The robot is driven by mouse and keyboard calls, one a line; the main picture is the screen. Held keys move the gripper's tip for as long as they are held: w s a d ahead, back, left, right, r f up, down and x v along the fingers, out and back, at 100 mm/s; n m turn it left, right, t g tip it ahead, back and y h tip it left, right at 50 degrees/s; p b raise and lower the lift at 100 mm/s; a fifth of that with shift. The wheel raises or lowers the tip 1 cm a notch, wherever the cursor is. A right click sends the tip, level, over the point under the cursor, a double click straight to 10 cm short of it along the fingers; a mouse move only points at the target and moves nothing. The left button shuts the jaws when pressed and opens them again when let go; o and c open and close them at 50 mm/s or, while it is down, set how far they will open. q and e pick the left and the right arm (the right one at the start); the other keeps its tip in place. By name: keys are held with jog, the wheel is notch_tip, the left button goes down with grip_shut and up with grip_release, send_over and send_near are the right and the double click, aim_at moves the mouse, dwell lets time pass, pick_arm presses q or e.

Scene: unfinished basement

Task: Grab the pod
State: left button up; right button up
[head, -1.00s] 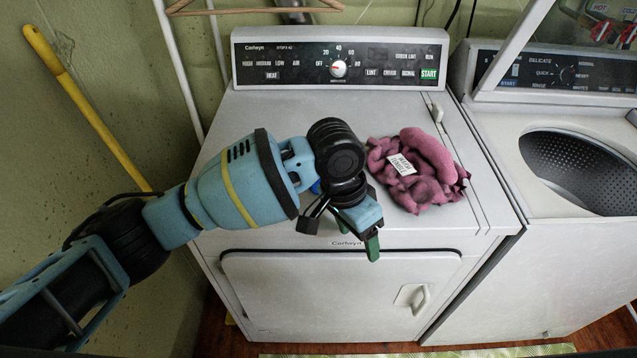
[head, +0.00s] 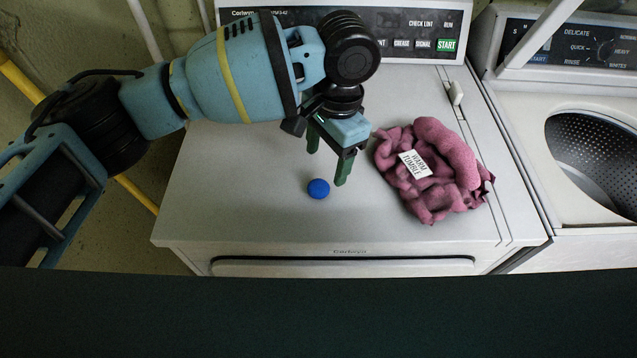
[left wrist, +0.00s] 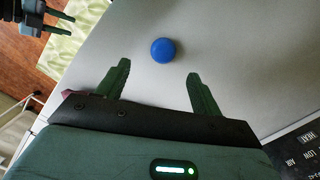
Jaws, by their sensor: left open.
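A small round blue pod (head: 318,188) lies on the white top of the dryer, left of the pink cloth. My left gripper (head: 327,166) is open and empty above the dryer top, with its green fingers pointing down just behind and right of the pod. In the left wrist view the pod (left wrist: 163,50) lies beyond the tips of the two spread fingers (left wrist: 158,68), roughly midway between them and not touching. My right gripper is not seen in the head view; a dark gripper-like part (left wrist: 45,18) shows at the top left of the left wrist view.
A crumpled pink cloth (head: 455,165) with a white "warm tumble" label lies close to the right of my left gripper. The dryer's control panel (head: 420,35) stands behind. An open-topped washer (head: 530,130) is at the right. The dryer top (head: 240,205) is clear at front left.

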aim_at(317, 193)
pick_arm(q)
jog(key=shift+w+a+f, duration=0.1)
jog(key=shift+w+f, duration=0.05)
jog(key=shift+f, duration=0.75)
jog(key=shift+s+a+f, duration=0.1)
jog(key=shift+a+f, duration=0.1)
jog(key=shift+f, duration=0.65)
jog(key=shift+s+a+f, duration=0.1)
jog(key=shift+a+f, duration=0.05)
jog(key=shift+f, duration=0.7)
jog(key=shift+s+a+f, duration=0.1)
jog(key=shift+a+f, duration=0.1)
jog(key=shift+f, duration=0.65)
jog(key=c, duration=1)
